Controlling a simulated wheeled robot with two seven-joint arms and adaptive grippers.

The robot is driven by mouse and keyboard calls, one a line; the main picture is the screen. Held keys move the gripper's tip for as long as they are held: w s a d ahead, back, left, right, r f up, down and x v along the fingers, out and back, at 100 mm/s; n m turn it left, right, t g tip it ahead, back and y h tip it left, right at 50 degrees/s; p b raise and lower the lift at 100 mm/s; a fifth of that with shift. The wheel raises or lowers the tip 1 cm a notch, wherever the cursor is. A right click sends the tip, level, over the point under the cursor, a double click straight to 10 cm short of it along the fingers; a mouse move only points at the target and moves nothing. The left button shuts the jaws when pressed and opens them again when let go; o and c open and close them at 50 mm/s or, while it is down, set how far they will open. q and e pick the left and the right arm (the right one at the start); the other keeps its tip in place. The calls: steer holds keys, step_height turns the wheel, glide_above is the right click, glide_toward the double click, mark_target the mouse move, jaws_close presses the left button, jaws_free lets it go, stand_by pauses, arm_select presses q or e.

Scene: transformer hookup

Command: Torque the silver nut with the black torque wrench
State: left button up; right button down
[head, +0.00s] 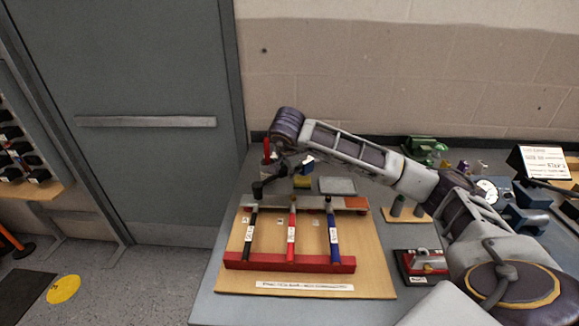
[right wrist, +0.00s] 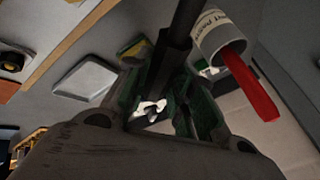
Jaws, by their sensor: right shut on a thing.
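My right gripper (head: 283,168) hangs at the end of my arm above the back left of the wooden board (head: 370,270). It is shut on the black torque wrench (head: 259,187), whose dark shaft also shows between the fingers in the right wrist view (right wrist: 178,35). The wrench's left end is over the back end of the black cable (head: 250,232), at the grey bar (head: 312,202). I cannot tell whether it touches a nut there. The silver nut cannot be made out; the wrench may hide it. My left gripper is not in view.
Red (head: 292,238) and blue (head: 333,238) cables run from the bar to a red block (head: 290,263). Behind stand a cup with a red-handled thing (right wrist: 217,36), a yellow block (head: 301,182) and a grey plate (head: 338,186). Fixtures crowd the right side.

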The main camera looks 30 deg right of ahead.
steer(key=shift+s+d+r+m+g+h, duration=0.1)
steer(key=shift+s+m+g+h, duration=0.4)
steer(key=shift+s+m, duration=0.85)
stand_by(0.6)
steer(key=shift+w+n, duration=0.1)
steer(key=shift+n, duration=0.15)
steer(key=shift+w+n+t, duration=0.4)
steer(key=shift+w+n, duration=0.1)
steer(key=shift+w, duration=0.1)
steer(key=shift+r, duration=0.1)
steer(key=shift+r+p, duration=0.4)
steer(key=shift+r, duration=0.35)
steer(key=shift+r, duration=0.35)
steer(key=shift+r+p, duration=0.85)
steer(key=shift+r, duration=0.15)
